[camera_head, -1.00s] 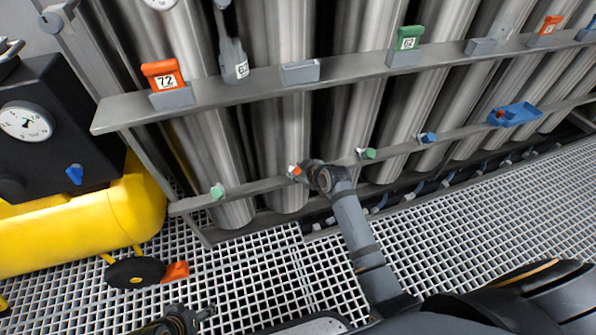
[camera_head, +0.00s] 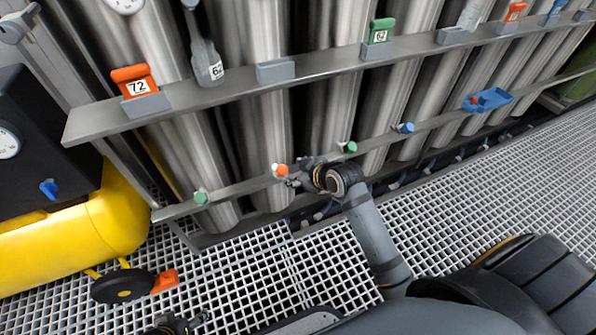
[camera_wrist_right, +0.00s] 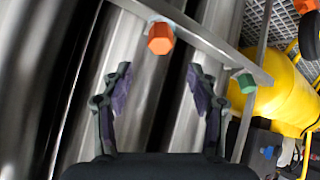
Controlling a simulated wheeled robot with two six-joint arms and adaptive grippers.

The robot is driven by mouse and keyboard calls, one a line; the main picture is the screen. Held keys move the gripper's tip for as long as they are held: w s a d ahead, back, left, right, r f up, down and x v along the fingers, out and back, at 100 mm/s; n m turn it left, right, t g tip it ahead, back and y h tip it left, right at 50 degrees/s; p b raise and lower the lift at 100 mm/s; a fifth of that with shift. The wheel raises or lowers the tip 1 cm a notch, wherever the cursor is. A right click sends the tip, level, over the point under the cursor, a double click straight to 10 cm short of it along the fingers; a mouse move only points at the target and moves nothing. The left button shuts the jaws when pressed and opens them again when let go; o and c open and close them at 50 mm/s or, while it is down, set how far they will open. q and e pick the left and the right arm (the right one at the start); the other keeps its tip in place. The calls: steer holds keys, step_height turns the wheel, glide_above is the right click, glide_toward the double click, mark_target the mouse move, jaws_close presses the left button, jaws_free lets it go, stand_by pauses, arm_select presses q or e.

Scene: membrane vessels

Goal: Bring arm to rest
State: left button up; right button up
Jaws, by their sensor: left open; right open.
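My right gripper (camera_head: 296,178) is beside the lower rail, just right of an orange knob (camera_head: 281,170) with a white part. In the right wrist view my right gripper (camera_wrist_right: 162,95) is open and empty, its two dark fingers wide apart. The orange knob (camera_wrist_right: 160,38) shows there beyond the fingertips, with a visible gap between. My left gripper (camera_head: 180,322) is low at the bottom edge of the head view, over the grating, partly cut off; it is open and I see nothing in it.
Steel vessels stand behind an upper shelf (camera_head: 225,90) with tagged handles and a lower rail (camera_head: 240,188) with several coloured knobs. A yellow tank (camera_head: 75,225) with a wheel is at left.

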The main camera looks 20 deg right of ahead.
steer(key=shift+v, duration=0.9)
